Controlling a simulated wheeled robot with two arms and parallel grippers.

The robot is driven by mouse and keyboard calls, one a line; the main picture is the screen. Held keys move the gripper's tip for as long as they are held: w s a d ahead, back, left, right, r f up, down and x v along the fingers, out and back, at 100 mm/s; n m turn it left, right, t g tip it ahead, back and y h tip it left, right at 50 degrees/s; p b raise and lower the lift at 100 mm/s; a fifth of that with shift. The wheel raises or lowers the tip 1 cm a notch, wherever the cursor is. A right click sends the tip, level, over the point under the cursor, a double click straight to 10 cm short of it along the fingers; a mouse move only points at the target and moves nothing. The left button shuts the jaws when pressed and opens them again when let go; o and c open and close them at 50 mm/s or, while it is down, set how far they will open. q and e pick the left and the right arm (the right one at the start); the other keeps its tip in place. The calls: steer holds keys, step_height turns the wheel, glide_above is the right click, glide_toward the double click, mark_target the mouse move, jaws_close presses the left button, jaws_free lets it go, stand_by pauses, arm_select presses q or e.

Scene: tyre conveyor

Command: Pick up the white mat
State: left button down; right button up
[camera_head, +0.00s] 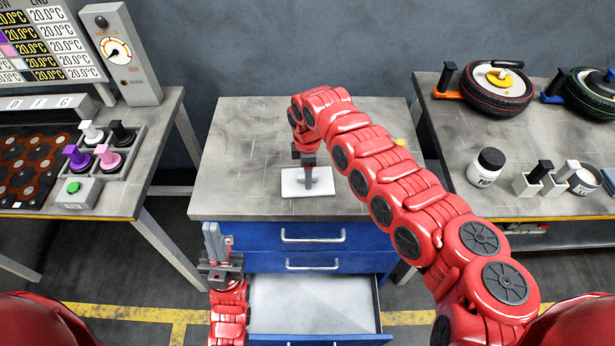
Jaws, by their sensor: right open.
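The white mat (293,188) lies flat on the grey worktop of the middle workbench, near its front edge. My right arm reaches in from the right and bends down over it. My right gripper (308,184) points down at the middle of the mat and is open, its fingertips at or just above the surface; I cannot tell whether they touch it. The gripper hides a small part of the mat. My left gripper (212,238) points up in front of the bench's left front corner, away from the mat; its finger gap is not clear.
The middle workbench (240,140) has an open, empty-looking lower drawer (310,300) jutting forward. A left table (150,185) carries coloured knobs and a gauge. The right table (450,150) holds wheels, a jar (486,168) and small containers. The worktop left of the mat is clear.

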jaws_close()
steer(key=shift+r, duration=0.1)
stand_by(0.5)
